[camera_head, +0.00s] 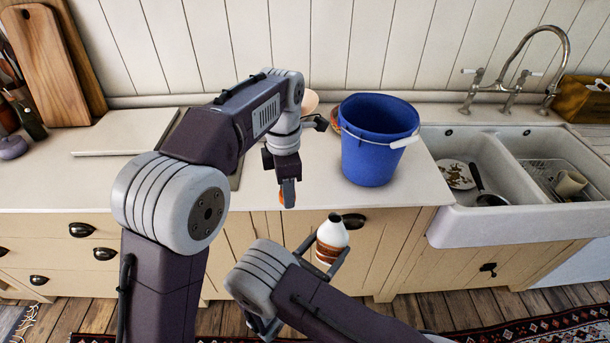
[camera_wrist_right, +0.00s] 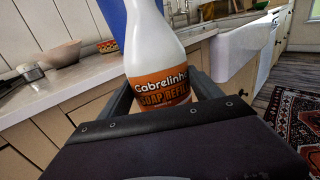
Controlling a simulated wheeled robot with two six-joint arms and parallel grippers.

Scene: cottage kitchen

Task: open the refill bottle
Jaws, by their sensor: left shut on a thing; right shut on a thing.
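The refill bottle (camera_head: 331,238) is white with an orange label reading "SOAP REFILL". My right gripper (camera_head: 328,257) is shut around its body and holds it upright in front of the counter edge. In the right wrist view the bottle (camera_wrist_right: 158,50) stands between the fingers, its top cut off by the frame. In the head view a small dark spot shows at the top of its neck, with no cap on it. My left gripper (camera_head: 287,194) is shut on a small orange thing (camera_head: 281,197), apparently the cap, mostly hidden by the finger. It is above and left of the bottle, apart from it.
A blue bucket (camera_head: 373,150) stands on the counter (camera_head: 310,170) behind the bottle. A white double sink (camera_head: 480,225) is to the right, with a plate (camera_head: 453,174) and a mug (camera_head: 570,184) inside. Cutting boards (camera_head: 45,60) lean at the far left. The counter front is clear.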

